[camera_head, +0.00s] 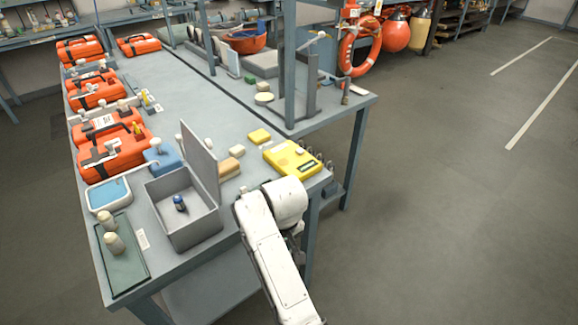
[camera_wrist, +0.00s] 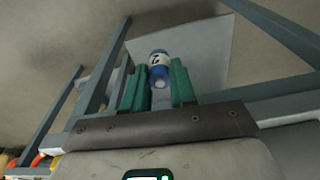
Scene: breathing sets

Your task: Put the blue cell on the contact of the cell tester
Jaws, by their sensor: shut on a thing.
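My gripper (camera_wrist: 158,72) shows in the wrist view with its two green fingers closed on a cell (camera_wrist: 158,62), which has a blue body with a white band and a pale end. In the head view my white arm reaches to the bench's front right corner, and the gripper and held cell are hidden. A yellow device (camera_head: 287,163), apparently the cell tester, lies flat at that corner, with a small round spot and a dark panel on top. The held cell's distance from it cannot be told.
An open grey box (camera_head: 205,231) with a raised lid (camera_head: 199,160) holds a dark blue cell (camera_head: 179,203). Yellow (camera_head: 259,136) and tan (camera_head: 229,168) blocks lie near the tester. Orange cases (camera_head: 113,150) line the bench's left. A grey post frame (camera_head: 290,70) stands behind.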

